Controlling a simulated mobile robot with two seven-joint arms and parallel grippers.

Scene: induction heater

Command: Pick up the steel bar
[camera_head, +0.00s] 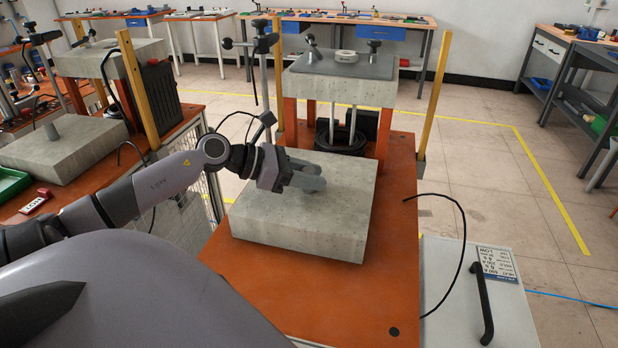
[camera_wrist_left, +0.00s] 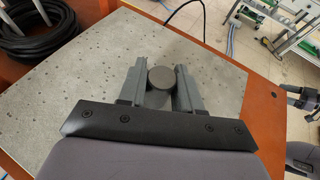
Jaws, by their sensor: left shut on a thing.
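The steel bar (camera_wrist_left: 161,77) shows in the left wrist view as a dark grey round end between the two fingers. My left gripper (camera_wrist_left: 161,88) is shut on it, one finger on each side. In the head view my left gripper (camera_head: 312,176) is over the speckled grey block (camera_head: 330,222), coming in from the left. The bar is hard to tell apart from the grey fingers there. I cannot tell whether the bar's lower end touches the block.
The block rests on an orange table (camera_head: 270,290). Behind it stands a raised grey plate (camera_head: 345,64) on orange legs, with a black coil (camera_head: 341,140) beneath. A thin metal post stands behind my gripper.

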